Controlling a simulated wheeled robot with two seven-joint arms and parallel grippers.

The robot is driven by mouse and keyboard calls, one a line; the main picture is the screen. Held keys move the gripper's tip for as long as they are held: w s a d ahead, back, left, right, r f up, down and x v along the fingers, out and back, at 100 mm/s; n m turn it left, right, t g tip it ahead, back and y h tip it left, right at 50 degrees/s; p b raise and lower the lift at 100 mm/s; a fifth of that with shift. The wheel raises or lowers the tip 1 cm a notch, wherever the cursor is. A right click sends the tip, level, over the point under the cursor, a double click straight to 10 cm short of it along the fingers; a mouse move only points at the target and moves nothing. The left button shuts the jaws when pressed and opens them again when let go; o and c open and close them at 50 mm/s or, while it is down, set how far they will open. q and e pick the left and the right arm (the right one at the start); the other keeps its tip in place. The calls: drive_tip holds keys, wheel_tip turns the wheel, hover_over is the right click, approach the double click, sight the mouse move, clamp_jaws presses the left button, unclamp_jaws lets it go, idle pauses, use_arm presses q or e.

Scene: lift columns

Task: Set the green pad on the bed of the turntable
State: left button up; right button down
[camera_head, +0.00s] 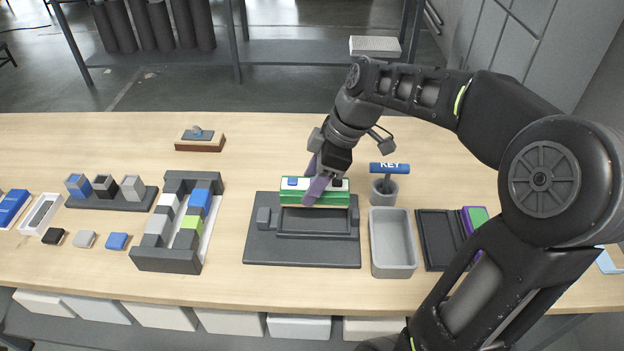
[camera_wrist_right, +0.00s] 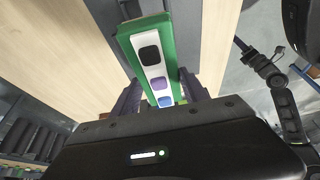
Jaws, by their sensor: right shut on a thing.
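The green pad (camera_head: 335,198) is a long green block with a white strip on top bearing black, purple and blue squares. It also shows in the right wrist view (camera_wrist_right: 128,38). My right gripper (camera_head: 316,186) is shut across it, one purple finger on each long side. The pad is at the back of a dark grey fixture with a recessed bed (camera_head: 312,223), apparently the turntable. I cannot tell whether the pad touches it. My left gripper is not in view.
An empty grey tray (camera_head: 393,243) and a blue KEY handle in a cup (camera_head: 389,170) stand right of the fixture. A dark tray (camera_head: 436,240) beyond has a green and purple piece. A dark rack with coloured blocks (camera_head: 167,260) stands left. Table front is clear.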

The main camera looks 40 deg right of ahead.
drive_tip(key=shift+f+b, duration=1.4)
drive_tip(key=shift+f, duration=0.8)
drive_tip(key=shift+f+b, duration=0.45)
drive_tip(key=shift+b, duration=0.05)
drive_tip(key=shift+f+b, duration=1.05)
drive_tip(key=shift+b, duration=0.3)
idle(0.6)
drive_tip(key=shift+c, duration=0.9)
unclamp_jaws()
drive_tip(key=shift+r, duration=0.1)
drive_tip(key=shift+r+p, duration=2.35)
drive_tip(key=shift+r, duration=1.1)
drive_tip(key=shift+f, duration=0.1)
